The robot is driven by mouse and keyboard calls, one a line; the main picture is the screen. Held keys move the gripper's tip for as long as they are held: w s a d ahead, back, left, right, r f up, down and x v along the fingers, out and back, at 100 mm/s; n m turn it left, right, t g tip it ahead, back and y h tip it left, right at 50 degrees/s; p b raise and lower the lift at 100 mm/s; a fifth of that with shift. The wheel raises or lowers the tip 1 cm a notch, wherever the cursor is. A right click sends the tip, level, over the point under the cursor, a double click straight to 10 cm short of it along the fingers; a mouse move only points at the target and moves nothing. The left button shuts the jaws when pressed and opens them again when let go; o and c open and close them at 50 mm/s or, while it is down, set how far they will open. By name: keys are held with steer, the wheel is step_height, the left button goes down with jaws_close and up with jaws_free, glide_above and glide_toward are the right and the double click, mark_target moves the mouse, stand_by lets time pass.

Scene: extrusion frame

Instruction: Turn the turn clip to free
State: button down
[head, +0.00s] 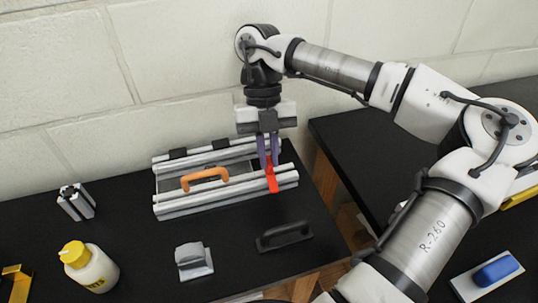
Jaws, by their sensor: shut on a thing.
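The red turn clip (271,179) sits on the right part of the front rail of the aluminium extrusion frame (170,211). My gripper (268,163) points down from above, with its purple fingers at the clip's upper end. It is shut on the clip. The fingers hide part of the clip's top. The clip's lower end hangs over the front rail. An orange handle (205,176) stands inside the frame, to the left of the clip.
A short extrusion piece (76,202) and a yellow-capped bottle (90,266) stand at the left. A grey block (193,261) and a dark handle (284,236) lie in front of the frame. A wall is close behind.

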mark_target(268, 158)
steer(key=shift+n, duration=0.7)
steer(key=c, duration=1.5)
jaws_free()
steer(key=shift+r+p, duration=3.25)
steer(key=shift+r, duration=6.8)
steer(key=shift+f, duration=0.1)
